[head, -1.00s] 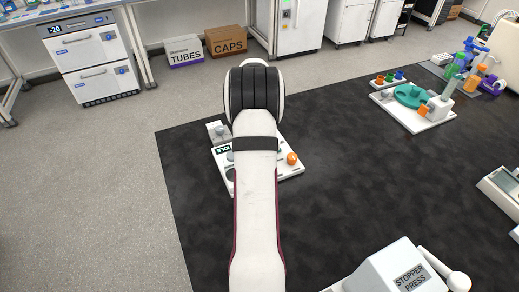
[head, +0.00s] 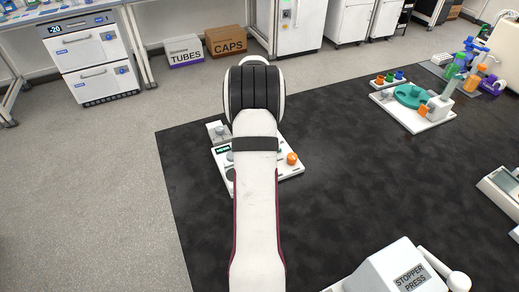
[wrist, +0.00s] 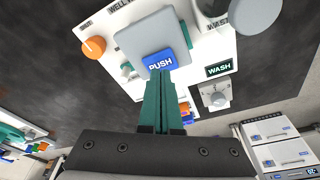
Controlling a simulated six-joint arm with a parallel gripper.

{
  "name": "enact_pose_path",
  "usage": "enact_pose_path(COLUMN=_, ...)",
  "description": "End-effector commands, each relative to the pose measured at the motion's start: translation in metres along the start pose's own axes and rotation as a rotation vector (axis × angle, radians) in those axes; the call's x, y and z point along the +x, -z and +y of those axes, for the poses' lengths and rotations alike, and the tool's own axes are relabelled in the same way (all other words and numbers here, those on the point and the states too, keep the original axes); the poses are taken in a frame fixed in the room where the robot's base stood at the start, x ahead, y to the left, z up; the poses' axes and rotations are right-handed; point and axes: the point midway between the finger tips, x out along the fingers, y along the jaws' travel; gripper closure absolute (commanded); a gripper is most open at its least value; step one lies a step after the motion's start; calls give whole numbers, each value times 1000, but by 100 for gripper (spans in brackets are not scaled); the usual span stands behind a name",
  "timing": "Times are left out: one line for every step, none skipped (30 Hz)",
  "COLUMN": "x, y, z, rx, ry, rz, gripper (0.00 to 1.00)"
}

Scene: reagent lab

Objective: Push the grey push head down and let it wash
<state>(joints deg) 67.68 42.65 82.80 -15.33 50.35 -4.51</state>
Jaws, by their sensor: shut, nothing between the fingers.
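The grey push head (wrist: 150,34) shows in the wrist view as a wide grey block with a blue PUSH label, on the white washer station (wrist: 113,23). My gripper (wrist: 166,76) is shut and empty; its green fingers reach to the PUSH label. I cannot tell whether they touch the push head or how far down it is. A small dark display (wrist: 219,68) beside it reads WASH in green. In the head view my arm hides the gripper and push head; part of the station (head: 290,171) and its display (head: 223,149) show.
An orange knob (wrist: 94,47) and a round grey part (wrist: 254,14) flank the push head. In the head view the stopper press (head: 400,265) stands at front right and a station with a green disc (head: 410,96) at back right. The dark mat (head: 360,180) between is clear.

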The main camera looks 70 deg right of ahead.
Motion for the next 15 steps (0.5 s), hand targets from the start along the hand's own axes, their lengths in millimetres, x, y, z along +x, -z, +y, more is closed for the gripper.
enact_pose_path(x=-6, y=2, z=0, rx=1, ry=0, rz=2, gripper=100)
enact_pose_path(x=-9, y=2, z=0, rx=1, ry=0, rz=2, gripper=100)
enact_pose_path(x=-14, y=3, z=0, rx=0, ry=0, rz=2, gripper=100)
enact_pose_path(x=-17, y=4, z=0, rx=0, ry=0, rz=1, gripper=100)
enact_pose_path(x=-20, y=5, z=0, rx=-1, ry=0, rz=2, gripper=100)
enact_pose_path(x=-25, y=6, z=0, rx=-1, ry=0, rz=3, gripper=100)
enact_pose_path(x=-28, y=6, z=0, rx=0, ry=0, rz=3, gripper=100)
enact_pose_path(x=-32, y=7, z=0, rx=0, ry=0, rz=3, gripper=100)
enact_pose_path(x=-36, y=7, z=0, rx=1, ry=0, rz=2, gripper=100)
enact_pose_path(x=-39, y=8, z=0, rx=1, ry=0, rz=2, gripper=100)
enact_pose_path(x=-42, y=9, z=0, rx=0, ry=0, rz=2, gripper=100)
enact_pose_path(x=-47, y=10, z=0, rx=0, ry=0, rz=2, gripper=100)
enact_pose_path(x=-49, y=10, z=0, rx=-1, ry=0, rz=3, gripper=100)
enact_pose_path(x=-52, y=11, z=0, rx=-1, ry=0, rz=2, gripper=100)
enact_pose_path(x=-54, y=11, z=0, rx=-1, ry=0, rz=1, gripper=100)
